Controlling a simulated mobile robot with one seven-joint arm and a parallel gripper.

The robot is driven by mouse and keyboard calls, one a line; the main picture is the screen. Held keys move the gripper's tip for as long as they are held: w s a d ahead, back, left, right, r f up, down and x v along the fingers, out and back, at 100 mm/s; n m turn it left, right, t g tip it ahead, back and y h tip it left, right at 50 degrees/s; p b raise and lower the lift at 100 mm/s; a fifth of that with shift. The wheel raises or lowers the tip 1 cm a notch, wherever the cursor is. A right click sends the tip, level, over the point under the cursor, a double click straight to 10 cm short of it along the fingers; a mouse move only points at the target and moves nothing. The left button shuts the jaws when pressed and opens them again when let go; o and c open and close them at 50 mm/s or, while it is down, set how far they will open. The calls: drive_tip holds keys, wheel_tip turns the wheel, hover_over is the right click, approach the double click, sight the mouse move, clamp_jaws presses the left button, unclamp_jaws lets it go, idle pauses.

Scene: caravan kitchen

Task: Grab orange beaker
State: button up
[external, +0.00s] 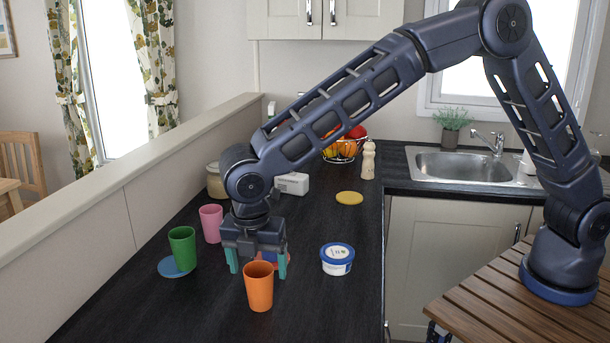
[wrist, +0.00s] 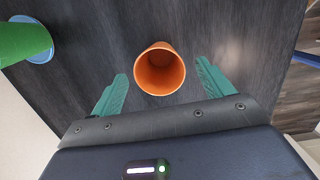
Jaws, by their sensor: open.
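The orange beaker (external: 259,288) stands upright on the dark counter, near the front in the external view. In the wrist view the orange beaker (wrist: 160,70) is seen from above, its open mouth facing the camera. My gripper (external: 258,270) points down just behind the beaker in the external view. In the wrist view my gripper's teal fingertips (wrist: 163,78) are spread wide, with the beaker between and slightly ahead of them. The fingers do not appear to touch it. The gripper holds nothing.
A green beaker (external: 182,248) stands on a blue disc (external: 170,268) to the left, with a pink beaker (external: 211,223) behind. A white-and-blue tub (external: 337,259) is at the right. A red item behind my gripper is mostly hidden. A yellow disc (external: 349,198) lies farther back.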

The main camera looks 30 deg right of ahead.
sight(259, 276)
drive_tip(key=shift+w+d+f, duration=0.15)
drive_tip(key=shift+f, duration=0.85)
drive_tip(key=shift+w+d+f, duration=0.1)
drive_tip(key=shift+w+f, duration=0.05)
drive_tip(key=shift+f, duration=0.8)
drive_tip(key=c, duration=1.1)
drive_tip(key=shift+o, duration=0.2)
drive_tip(key=shift+r, duration=0.15)
